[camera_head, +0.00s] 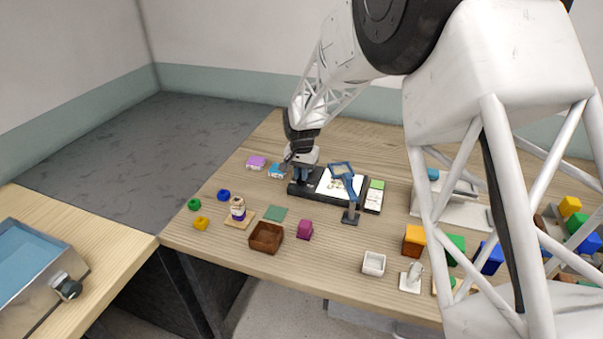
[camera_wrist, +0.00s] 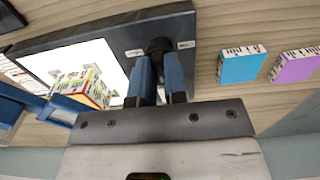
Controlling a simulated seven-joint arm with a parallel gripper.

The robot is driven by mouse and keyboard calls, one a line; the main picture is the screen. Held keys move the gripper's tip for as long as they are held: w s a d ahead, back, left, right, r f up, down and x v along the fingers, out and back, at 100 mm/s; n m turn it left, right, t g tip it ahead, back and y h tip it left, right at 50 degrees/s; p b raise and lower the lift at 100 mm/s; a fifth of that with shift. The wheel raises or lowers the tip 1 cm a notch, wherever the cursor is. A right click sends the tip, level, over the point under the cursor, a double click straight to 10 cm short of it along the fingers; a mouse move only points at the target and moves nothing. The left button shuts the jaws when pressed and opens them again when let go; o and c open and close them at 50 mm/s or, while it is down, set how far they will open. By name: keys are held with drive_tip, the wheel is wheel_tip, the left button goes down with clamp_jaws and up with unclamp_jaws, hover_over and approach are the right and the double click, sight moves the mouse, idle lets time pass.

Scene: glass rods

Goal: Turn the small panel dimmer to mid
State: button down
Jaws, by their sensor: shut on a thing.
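The small panel is a dark slab with a bright white lit area; it shows in the wrist view (camera_wrist: 75,66) and in the head view (camera_head: 328,187). The dimmer (camera_wrist: 158,46) is a dark round knob on the panel's border, with small white labels on either side. My gripper (camera_wrist: 158,64) has its blue fingers shut on the knob, one on each side. In the head view my gripper (camera_head: 302,176) is at the panel's left end and hides the knob. The knob's exact setting cannot be read.
A patterned cube (camera_wrist: 88,88) sits on the lit area. Blue (camera_wrist: 242,64) and purple (camera_wrist: 294,66) boxes lie beside the panel.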

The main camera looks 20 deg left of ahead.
drive_tip(key=c, duration=1.2)
unclamp_jaws()
drive_tip(key=shift+o, duration=0.2)
drive_tip(key=shift+r, duration=0.1)
drive_tip(key=shift+r, duration=3.85)
drive_tip(key=shift+d, duration=0.1)
